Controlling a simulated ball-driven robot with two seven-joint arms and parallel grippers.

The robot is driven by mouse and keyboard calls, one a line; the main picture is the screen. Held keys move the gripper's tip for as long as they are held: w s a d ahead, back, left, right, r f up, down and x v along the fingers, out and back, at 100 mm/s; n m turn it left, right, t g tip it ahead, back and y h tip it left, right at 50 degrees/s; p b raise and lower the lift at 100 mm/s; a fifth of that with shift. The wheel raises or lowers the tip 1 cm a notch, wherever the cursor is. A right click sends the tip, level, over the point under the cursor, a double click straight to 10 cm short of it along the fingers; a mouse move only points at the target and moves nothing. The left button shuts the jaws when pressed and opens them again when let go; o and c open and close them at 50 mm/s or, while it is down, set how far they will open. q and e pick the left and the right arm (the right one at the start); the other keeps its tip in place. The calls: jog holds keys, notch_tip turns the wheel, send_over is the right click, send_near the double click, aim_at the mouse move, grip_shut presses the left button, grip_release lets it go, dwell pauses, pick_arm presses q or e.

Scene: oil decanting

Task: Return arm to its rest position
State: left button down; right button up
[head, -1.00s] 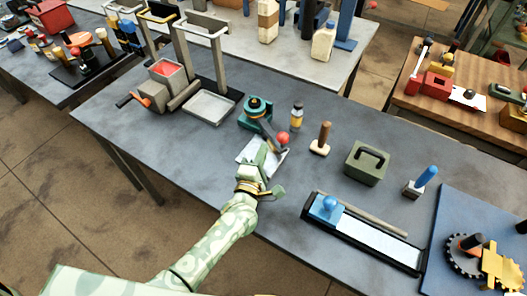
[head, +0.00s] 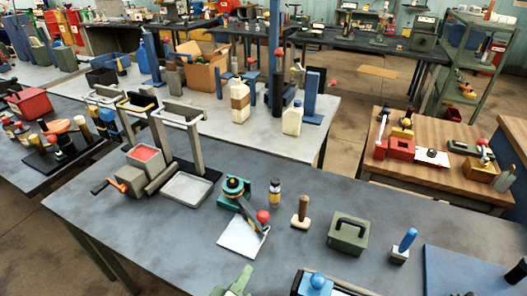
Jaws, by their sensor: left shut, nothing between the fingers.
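My left gripper (head: 236,281) is pale green and only partly in view at the bottom edge of the head view, in front of the grey table's near side. It looks shut and holds nothing. The rest of that arm is below the frame. My right gripper is not in view. Beyond the left gripper, apart from it in the picture, a white plate (head: 238,238) lies under the lever of a teal device (head: 235,188) with a red knob (head: 263,216).
The grey table (head: 130,225) also holds a metal tray (head: 187,189), a small dark bottle (head: 274,192), a wooden-handled stamp (head: 301,212), a green box (head: 348,232) and a blue-handled tool (head: 404,246). A blue-knobbed slide (head: 317,284) is cut off below. Other workbenches stand behind.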

pick_arm(q)
jog(key=s+a+r+m+g+y, duration=0.2)
jog(key=s+a+m+g+y, duration=0.25)
jog(key=s+a+m, duration=0.55)
jog(key=s+a+r+m+g+y, duration=0.2)
jog(key=s+a+m+g+y, duration=0.3)
jog(key=a, duration=1)
jog(key=s+d+f+g+h+b, duration=0.1)
jog(key=d+f, duration=0.1)
jog(key=f, duration=1)
jog(key=s+d+f+g+h, duration=0.1)
jog(key=d+f, duration=0.2)
jog(key=f, duration=1)
jog(key=s+f+n+g+h+b, duration=0.1)
jog(key=s+f+n+g, duration=0.1)
jog(key=s+f, duration=1.5)
jog(key=s+n, duration=0.1)
jog(key=s, duration=0.2)
jog(key=shift+s, duration=0.15)
jog(key=shift+g+h, duration=0.25)
jog(key=shift+g, duration=0.1)
